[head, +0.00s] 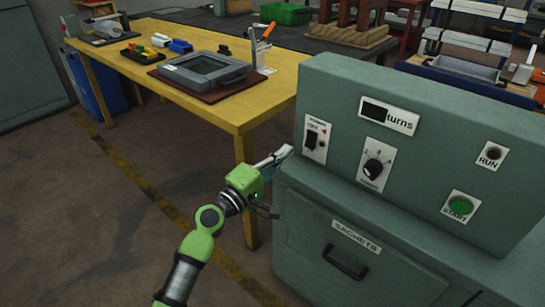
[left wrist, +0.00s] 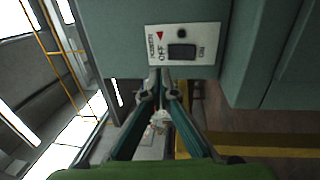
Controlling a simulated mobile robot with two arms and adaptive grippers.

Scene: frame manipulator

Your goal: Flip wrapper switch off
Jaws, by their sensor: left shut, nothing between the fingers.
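The wrapper is a grey-green machine (head: 400,180). Its power switch is a dark rocker (head: 311,140) on a white plate at the left of the front panel, with OFF lettering at the top. In the left wrist view the rocker (left wrist: 182,52) sits between OFF and ON lettering, with a red triangle beside OFF. Which way the rocker is tipped I cannot tell. My left gripper (head: 286,153) is shut and empty, just left of and slightly below the plate. In the left wrist view its fingertips (left wrist: 163,74) lie just below the plate; contact is unclear. My right gripper is not in view.
A turns display (head: 388,116), a rotary knob (head: 374,168), a RUN lamp (head: 493,153) and a green START button (head: 460,206) share the panel. A SACHETS drawer (head: 340,265) is below. A yellow table (head: 215,110) stands behind to the left. The floor at left is clear.

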